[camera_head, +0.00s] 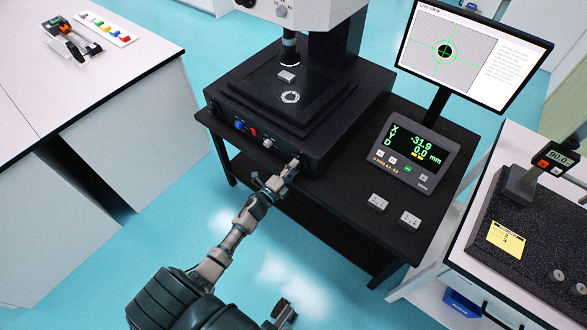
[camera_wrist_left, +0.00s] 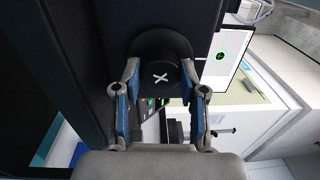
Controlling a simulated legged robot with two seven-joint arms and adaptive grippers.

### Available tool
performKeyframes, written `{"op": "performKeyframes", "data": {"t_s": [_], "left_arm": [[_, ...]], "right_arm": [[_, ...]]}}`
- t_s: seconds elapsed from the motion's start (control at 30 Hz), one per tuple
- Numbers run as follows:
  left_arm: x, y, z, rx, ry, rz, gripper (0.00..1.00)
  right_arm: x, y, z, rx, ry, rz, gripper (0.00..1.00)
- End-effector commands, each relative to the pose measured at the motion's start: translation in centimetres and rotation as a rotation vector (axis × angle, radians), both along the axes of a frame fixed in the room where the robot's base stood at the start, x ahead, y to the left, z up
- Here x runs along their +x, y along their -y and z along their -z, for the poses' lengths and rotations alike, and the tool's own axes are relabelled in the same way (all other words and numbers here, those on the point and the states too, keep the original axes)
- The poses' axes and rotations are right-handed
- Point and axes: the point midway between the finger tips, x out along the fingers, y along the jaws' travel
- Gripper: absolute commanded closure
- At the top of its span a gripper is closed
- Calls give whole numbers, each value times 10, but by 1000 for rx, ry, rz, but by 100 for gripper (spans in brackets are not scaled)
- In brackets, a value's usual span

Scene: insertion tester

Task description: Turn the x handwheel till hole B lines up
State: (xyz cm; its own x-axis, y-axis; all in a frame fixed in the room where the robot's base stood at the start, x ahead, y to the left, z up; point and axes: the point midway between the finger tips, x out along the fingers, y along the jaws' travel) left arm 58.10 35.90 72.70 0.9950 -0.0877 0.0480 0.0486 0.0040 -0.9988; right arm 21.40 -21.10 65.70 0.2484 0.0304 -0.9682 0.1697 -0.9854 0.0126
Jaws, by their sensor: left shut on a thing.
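The x handwheel (camera_wrist_left: 173,88) is a black knob with a white X on its face, in the middle of the left wrist view. My left gripper (camera_wrist_left: 160,76) is shut on it, one finger on each side. In the head view my left gripper (camera_head: 277,182) is at the front right corner of the machine base, hiding most of the knob. The monitor (camera_head: 475,48) shows a dark round hole at about the middle of a green ring and crosshair; no hole letter is legible. The readout (camera_head: 422,155) shows X -31.9 and Y 0.0 mm.
The black stage (camera_head: 325,100) carries a small grey block (camera_head: 287,76). Two small grey blocks (camera_head: 378,202) lie on the black table. A gripper-like part of mine shows at the bottom edge. A gauge and yellow note (camera_head: 505,239) are on the right bench.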

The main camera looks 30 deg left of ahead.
Motion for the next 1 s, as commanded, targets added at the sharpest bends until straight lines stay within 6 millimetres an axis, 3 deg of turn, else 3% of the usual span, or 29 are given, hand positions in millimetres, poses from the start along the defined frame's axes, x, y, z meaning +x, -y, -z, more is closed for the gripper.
{"op": "performKeyframes", "data": {"t_s": [0.23,0.27,0.33,0.73,1.0], "left_arm": [[0,-5,1,2,-4,-9,93],[0,-5,1,2,-4,-9,51],[0,-4,1,2,-4,-8,33],[-7,-1,1,2,-3,-3,33],[-61,-8,6,0,-5,-4,33]], "right_arm": [[0,0,0,0,-1,0,100],[0,0,0,0,-1,0,100],[0,0,0,-1,0,-1,100],[1,0,-1,2,6,0,100],[0,0,-1,1,4,0,100]]}}
